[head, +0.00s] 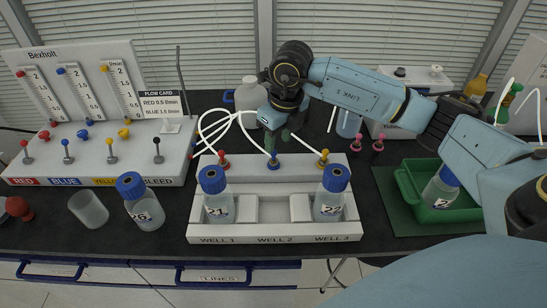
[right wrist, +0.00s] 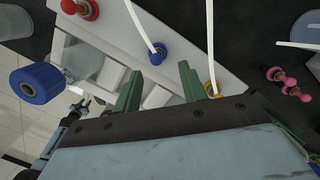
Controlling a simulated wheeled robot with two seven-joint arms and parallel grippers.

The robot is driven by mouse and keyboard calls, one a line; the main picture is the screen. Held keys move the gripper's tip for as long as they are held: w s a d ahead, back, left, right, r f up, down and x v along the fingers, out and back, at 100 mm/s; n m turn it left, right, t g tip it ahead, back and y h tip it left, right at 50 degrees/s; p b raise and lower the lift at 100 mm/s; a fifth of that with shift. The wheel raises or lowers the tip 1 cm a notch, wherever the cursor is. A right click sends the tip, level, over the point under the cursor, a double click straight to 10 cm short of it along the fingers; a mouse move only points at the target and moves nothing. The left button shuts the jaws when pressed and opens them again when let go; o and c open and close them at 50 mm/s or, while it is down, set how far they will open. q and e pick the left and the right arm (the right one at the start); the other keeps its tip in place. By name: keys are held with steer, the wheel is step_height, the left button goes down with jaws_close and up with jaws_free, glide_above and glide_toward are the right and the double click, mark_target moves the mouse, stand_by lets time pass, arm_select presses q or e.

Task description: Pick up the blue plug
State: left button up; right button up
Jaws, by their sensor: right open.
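The blue plug (head: 273,161) sits at the back edge of the white well rack (head: 275,239), behind WELL 2, with a white tube rising from it. In the right wrist view the blue plug (right wrist: 158,54) shows just beyond the fingertips. My right gripper (head: 281,140) points down above the blue plug. Its green fingers (right wrist: 161,82) are apart with nothing between them, and the plug looks clear of them.
A red plug (head: 223,159) and a yellow plug (head: 323,158) with white tubes flank it. Capped bottles stand in WELL 1 (head: 217,203) and WELL 3 (head: 330,203). A white jug (head: 249,95) stands behind. A green tray (head: 408,187) holding a bottle is at right.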

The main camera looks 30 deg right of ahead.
mark_target(274, 157)
steer(key=f, duration=0.3)
steer(key=w+f, duration=0.1)
steer(key=f, duration=0.1)
steer(key=shift+a, duration=0.35)
steer(key=shift+c, duration=0.4)
jaws_close()
